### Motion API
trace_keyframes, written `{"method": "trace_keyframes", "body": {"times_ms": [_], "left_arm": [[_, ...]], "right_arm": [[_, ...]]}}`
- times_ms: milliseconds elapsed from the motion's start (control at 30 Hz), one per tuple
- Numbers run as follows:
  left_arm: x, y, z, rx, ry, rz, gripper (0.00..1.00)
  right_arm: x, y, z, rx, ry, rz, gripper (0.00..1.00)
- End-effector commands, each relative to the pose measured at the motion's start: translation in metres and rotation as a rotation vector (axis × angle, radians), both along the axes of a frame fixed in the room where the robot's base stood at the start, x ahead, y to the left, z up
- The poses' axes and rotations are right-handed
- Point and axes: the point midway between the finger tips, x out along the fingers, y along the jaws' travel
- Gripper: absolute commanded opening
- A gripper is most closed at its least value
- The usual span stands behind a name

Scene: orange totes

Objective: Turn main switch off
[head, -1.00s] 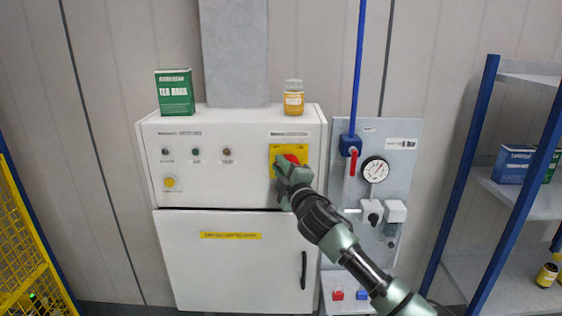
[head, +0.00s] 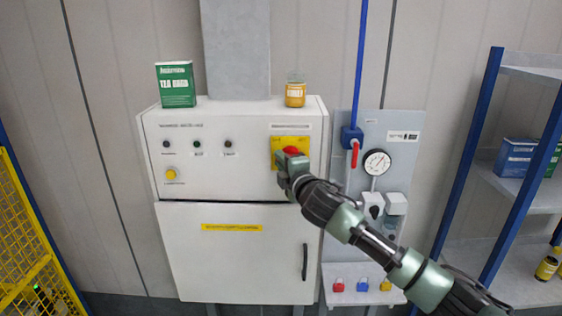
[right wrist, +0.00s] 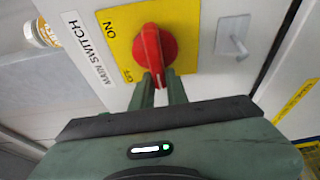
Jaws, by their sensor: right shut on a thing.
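The main switch is a red rotary knob (right wrist: 152,45) on a yellow plate (right wrist: 184,18) marked ON and OFF. In the head view the red knob (head: 291,150) shows just above my right gripper (head: 285,163), on the upper right of the white cabinet (head: 235,160). In the right wrist view my right gripper (right wrist: 160,88) is shut on the knob's handle, with one green finger on each side. The handle's end with its white mark lies between the fingers, nearer the OFF label than the ON label. My left gripper is not in view.
A green tea box (head: 175,85) and a yellow-labelled jar (head: 295,92) stand on the cabinet top. A grey panel with a red valve lever (head: 354,154) and gauge (head: 377,162) is close on the right. Blue-post shelves (head: 530,190) stand farther right, a yellow mesh fence (head: 25,235) at left.

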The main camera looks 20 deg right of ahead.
Motion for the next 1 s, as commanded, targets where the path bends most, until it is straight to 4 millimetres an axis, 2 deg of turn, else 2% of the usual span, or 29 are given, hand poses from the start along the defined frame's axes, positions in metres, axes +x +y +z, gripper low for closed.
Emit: {"method": "trace_keyframes", "body": {"times_ms": [33,133,167,200,233,667,767,1000], "left_arm": [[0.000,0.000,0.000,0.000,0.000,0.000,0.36],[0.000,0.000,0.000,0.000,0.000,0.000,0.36],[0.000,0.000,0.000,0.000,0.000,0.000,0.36],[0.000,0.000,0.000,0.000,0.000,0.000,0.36],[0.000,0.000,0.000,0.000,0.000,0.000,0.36],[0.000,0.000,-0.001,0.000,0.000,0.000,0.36],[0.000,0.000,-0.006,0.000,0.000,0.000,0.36],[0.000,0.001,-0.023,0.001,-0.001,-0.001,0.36]], "right_arm": [[0.000,-0.001,-0.006,-0.005,0.010,-0.003,0.00],[0.000,-0.001,-0.006,-0.006,0.009,-0.003,0.00],[0.000,-0.001,-0.006,-0.006,0.009,-0.003,0.20],[0.000,-0.001,-0.006,-0.005,0.009,-0.003,0.31],[0.000,-0.001,-0.006,-0.005,0.008,-0.003,0.36],[-0.002,-0.001,-0.002,-0.002,0.001,-0.001,0.36],[-0.009,-0.002,-0.003,-0.002,0.000,0.000,0.36],[-0.044,-0.006,-0.005,-0.004,0.001,0.000,0.36]]}}
